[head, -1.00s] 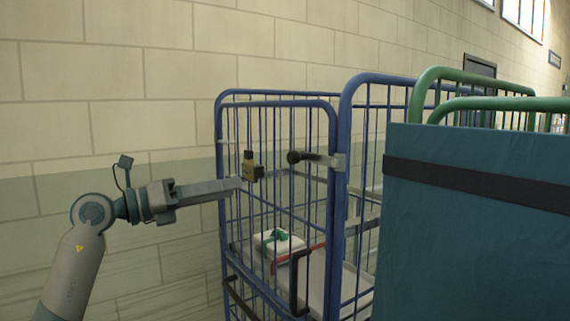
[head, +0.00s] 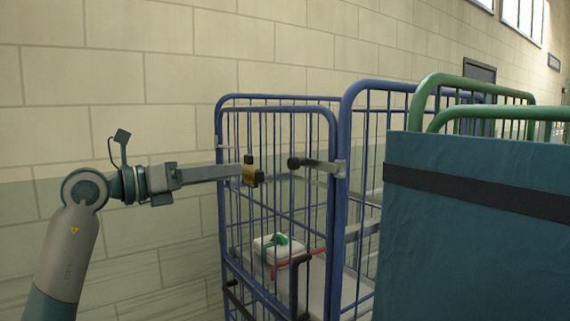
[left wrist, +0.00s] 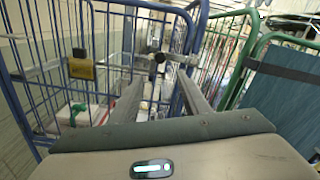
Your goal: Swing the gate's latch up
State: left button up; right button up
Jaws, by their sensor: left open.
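The latch (head: 318,164) is a grey bar with a black knob at its left end. It lies about level across the right side of the blue gate (head: 221,190), at a bracket on the post. In the left wrist view the latch knob (left wrist: 159,57) shows beyond my fingers, between their tips. My left gripper (head: 239,171) reaches in from the left at about latch height, its tips by a brass-and-black padlock-like block (head: 250,172). In the wrist view my left gripper (left wrist: 158,80) is open and empty, apart from the latch. My right gripper is not in view.
Inside the blue cage lies a white package (head: 272,249) with a green ribbon, near a red bar (head: 298,262). A teal panel (head: 470,240) with a black strap and green-framed carts (head: 470,82) block the right. A block wall (head: 110,60) stands behind.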

aim_at(290, 164)
pick_arm(q)
jog(key=p+x, duration=0.6)
jog(key=x, duration=0.8)
jog(key=shift+w+d, duration=0.2)
jog(key=shift+d, duration=0.15)
jog(key=shift+w+d, duration=0.35)
jog(key=shift+d, duration=0.1)
jog(key=shift+f, duration=0.1)
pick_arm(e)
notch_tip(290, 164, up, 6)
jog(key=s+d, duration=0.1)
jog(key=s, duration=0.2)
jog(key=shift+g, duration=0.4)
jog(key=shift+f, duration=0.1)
pick_arm(q)
grip_shut()
